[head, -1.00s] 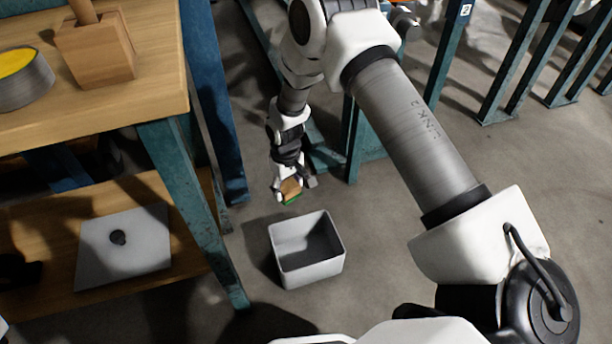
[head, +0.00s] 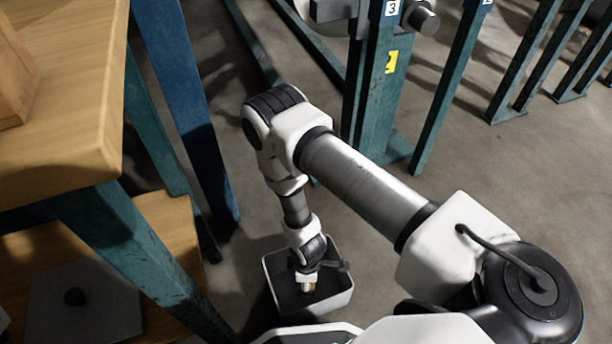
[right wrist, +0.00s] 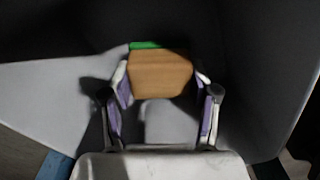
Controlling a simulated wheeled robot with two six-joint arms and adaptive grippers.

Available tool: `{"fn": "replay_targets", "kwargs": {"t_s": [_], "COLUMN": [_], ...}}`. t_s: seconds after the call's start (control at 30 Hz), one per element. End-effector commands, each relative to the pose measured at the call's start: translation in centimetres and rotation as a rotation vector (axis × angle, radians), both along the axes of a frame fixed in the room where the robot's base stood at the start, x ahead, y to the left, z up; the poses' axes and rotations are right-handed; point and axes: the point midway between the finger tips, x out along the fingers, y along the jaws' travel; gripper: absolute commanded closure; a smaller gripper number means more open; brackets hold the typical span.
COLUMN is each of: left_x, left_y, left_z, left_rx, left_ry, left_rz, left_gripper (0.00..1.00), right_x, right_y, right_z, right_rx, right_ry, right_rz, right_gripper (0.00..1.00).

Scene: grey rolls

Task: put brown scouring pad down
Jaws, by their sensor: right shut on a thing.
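The brown scouring pad (right wrist: 160,74) is a tan block with a green edge at its far side in the right wrist view. My right gripper (right wrist: 162,84) is shut on it, one finger at each side. In the head view my right gripper (head: 307,284) points down inside the open grey bin (head: 328,302), and the pad is mostly hidden there. The bin's walls surround the pad in the right wrist view; whether the pad touches the floor of the bin cannot be told. My left gripper is not in view.
A wooden workbench (head: 65,120) with teal legs stands at the left, close to the bin. Its lower shelf holds a pale square plate (head: 85,312) with a dark knob. Teal posts (head: 376,95) stand behind my arm.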

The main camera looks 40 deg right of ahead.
Motion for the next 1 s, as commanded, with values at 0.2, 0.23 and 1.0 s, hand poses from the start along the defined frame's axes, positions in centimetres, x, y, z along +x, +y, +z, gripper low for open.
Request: {"fn": "replay_targets", "kwargs": {"t_s": [0.2,0.23,1.0], "left_x": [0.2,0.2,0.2], "left_y": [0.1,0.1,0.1], "left_z": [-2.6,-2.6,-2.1], "left_rx": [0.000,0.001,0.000], "left_ry": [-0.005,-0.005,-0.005], "left_rz": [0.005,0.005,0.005], "left_gripper": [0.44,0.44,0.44], "right_x": [0.1,0.1,0.1], "right_y": [0.0,0.0,0.0], "right_z": [-4.0,-4.0,-3.5], "right_rx": [0.000,0.000,0.000], "right_ry": [-0.001,-0.001,-0.001], "right_rz": [-0.002,-0.002,-0.002], "right_gripper": [0.84,0.84,0.16]}}
